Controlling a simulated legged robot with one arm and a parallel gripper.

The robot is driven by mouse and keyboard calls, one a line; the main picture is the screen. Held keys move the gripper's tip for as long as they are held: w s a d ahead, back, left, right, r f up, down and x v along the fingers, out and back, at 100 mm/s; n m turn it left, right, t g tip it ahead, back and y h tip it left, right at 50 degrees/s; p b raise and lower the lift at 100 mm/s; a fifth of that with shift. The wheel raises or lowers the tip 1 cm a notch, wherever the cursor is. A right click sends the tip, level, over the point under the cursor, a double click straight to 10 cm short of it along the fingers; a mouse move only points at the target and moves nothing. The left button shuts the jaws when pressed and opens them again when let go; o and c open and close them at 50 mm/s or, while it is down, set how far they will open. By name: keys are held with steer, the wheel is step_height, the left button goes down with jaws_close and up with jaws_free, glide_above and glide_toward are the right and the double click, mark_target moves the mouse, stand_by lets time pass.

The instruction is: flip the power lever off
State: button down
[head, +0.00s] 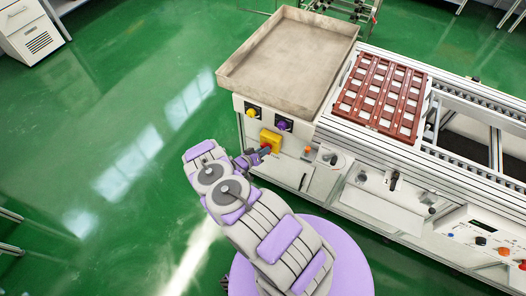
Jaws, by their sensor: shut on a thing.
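The power switch is a yellow box (270,137) on the front panel of the machine, below the metal tray. A small red lever (266,147) shows at the lower part of the yellow box. My gripper (262,153) is at the lever, at the end of my grey and purple arm, and is shut on it. The fingers are small and dark here and partly cover the lever, so its exact angle is hard to tell.
An empty metal tray (240,82) lies on top. A brown pot tray (416,112) sits on the conveyor (480,97) to the right. Green floor (120,130) is open at left.

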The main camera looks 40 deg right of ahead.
steer(key=shift+w+a, duration=0.1)
steer(key=shift+w, duration=0.05)
steer(key=c, duration=1)
jaws_free()
steer(key=shift+c, duration=0.2)
steer(key=p+v, duration=0.3)
steer(key=v, duration=1.4)
steer(key=shift+a, duration=0.2)
